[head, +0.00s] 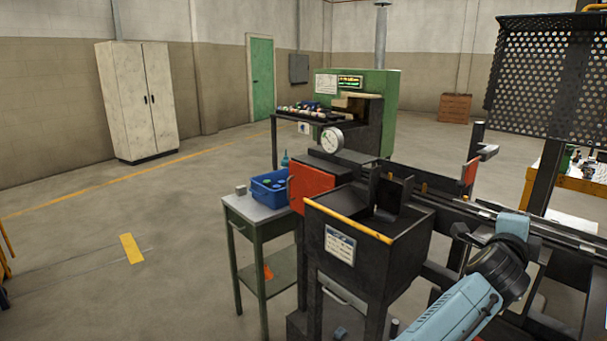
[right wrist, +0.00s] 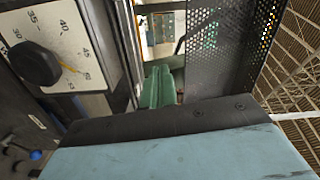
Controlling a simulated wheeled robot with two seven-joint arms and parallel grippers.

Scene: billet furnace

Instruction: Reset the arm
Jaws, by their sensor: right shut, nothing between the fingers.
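My right arm (head: 465,305) reaches in from the bottom right of the head view, light blue with a dark joint. Its wrist end (head: 513,226) is beside the dark rail of the machine; the fingers cannot be made out there. In the right wrist view my right gripper (right wrist: 160,75) shows as green fingers close together, shut and empty, beyond the black and light blue wrist housing. My left gripper is not in view.
A dial with a black knob (right wrist: 35,63) is close on the left in the right wrist view, with a perforated guard (right wrist: 222,45) ahead. A black hopper (head: 400,255), a blue bin (head: 268,190) on a side table and a green furnace (head: 385,100) stand ahead.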

